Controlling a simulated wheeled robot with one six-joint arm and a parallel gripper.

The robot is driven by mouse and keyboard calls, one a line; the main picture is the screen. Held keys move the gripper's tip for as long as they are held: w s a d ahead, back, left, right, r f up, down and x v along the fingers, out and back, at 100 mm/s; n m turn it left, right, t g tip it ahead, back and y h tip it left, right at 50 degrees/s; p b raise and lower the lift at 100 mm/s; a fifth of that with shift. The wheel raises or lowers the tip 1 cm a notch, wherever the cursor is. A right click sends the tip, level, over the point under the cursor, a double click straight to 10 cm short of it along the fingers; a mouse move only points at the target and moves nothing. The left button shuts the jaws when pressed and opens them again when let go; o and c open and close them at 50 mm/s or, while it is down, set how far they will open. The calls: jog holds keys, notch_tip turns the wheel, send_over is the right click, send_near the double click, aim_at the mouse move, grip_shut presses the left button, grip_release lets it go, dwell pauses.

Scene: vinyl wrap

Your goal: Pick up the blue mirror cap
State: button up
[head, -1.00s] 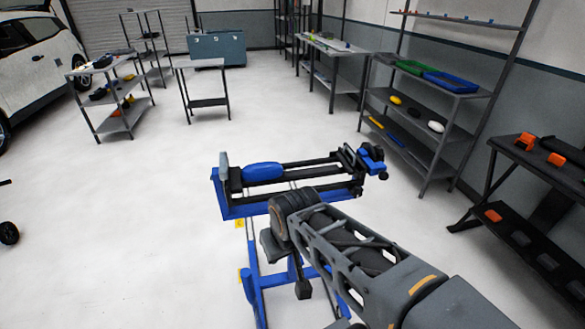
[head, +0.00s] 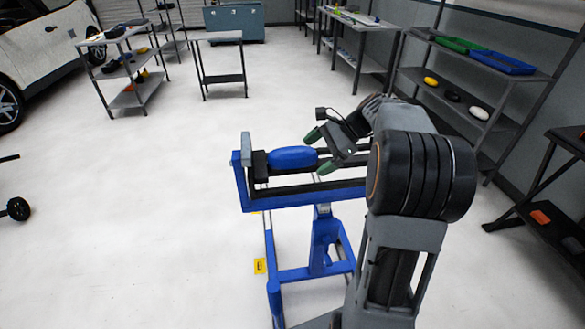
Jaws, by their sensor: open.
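The blue mirror cap (head: 293,157) is a smooth, rounded oblong piece. It rests at the left end of a blue and black stand (head: 300,201) in the middle of the head view. My gripper (head: 317,150) is just right of the cap, with its two green-tipped fingers apart and pointing left toward it. The fingertips are close to the cap's right end; I cannot tell whether they touch it. My arm hides the right part of the stand.
A grey upright post (head: 246,148) stands at the stand's left end, beside the cap. A shelf rack with blue and green trays (head: 503,62) is at right. A small table (head: 219,37) stands behind. The white floor (head: 150,220) at left is open.

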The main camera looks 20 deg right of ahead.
aim_at(307, 156)
jog(key=w+d+f+m+t+y+b, duration=0.25)
jog(key=d+m, duration=0.25)
jog(key=d, duration=0.4)
jog(key=shift+y, duration=0.45)
jog(key=x, duration=0.4)
jog(key=w+x, duration=0.1)
jog(key=x, duration=0.1)
jog(key=shift+w+d, duration=0.1)
jog(key=shift+d, duration=0.25)
jog(key=shift+b+x, duration=0.6)
jog(key=shift+x, duration=2.1)
jog(key=shift+w+d+f, duration=0.1)
jog(key=shift+w+d, duration=0.05)
jog(key=shift+d, duration=0.05)
jog(key=c, duration=1)
